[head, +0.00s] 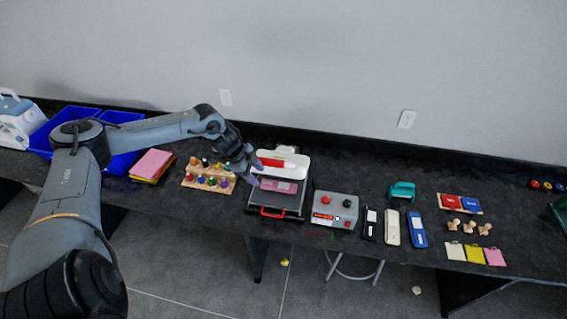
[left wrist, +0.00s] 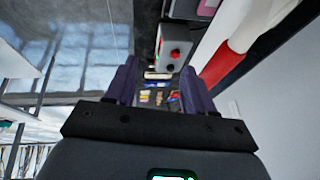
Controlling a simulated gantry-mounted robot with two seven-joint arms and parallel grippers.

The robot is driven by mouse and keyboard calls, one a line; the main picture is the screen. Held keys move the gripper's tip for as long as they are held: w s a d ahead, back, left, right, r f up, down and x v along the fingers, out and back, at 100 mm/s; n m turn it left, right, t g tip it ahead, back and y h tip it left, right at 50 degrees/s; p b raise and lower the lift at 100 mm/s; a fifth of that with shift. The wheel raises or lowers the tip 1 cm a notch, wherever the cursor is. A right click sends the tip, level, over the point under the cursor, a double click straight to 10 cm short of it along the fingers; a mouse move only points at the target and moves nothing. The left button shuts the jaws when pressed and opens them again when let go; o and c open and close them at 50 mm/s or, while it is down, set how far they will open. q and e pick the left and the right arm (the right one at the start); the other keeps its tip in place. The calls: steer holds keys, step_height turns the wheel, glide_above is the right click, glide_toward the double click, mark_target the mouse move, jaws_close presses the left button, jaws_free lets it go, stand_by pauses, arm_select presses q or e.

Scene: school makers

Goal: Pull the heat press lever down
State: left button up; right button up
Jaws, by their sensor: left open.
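The heat press (head: 290,200) stands on the dark table, with a white upper part, a pink plate area and a red handle (head: 272,212) low at its front. A red bar (head: 271,162), which looks like the lever, lies along the white top. My left gripper (head: 254,172) is open at the press's left side, close to this bar; whether they touch is unclear. In the left wrist view my open fingers (left wrist: 160,82) have nothing between them held. The red bar (left wrist: 222,64) and white part (left wrist: 262,25) show large, to the right of the fingers.
A rack of colored bottles (head: 210,178) stands just left of the press. A grey control box (head: 335,209) with red and black knobs stands on its right. Pink and yellow sheets (head: 152,164) and blue bins (head: 55,130) are farther left.

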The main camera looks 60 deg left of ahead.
arm_select(q)
steer(key=t+y, duration=0.1)
glide_toward(270, 161)
steer(key=s+r, duration=0.1)
steer(key=shift+t, duration=0.3)
steer(key=p+x, duration=0.1)
steer(key=x, duration=0.8)
steer(key=shift+p, duration=0.35)
steer(key=shift+w+d+f, duration=0.1)
steer(key=shift+w+f, duration=0.2)
steer(key=shift+f, duration=0.35)
jaws_close()
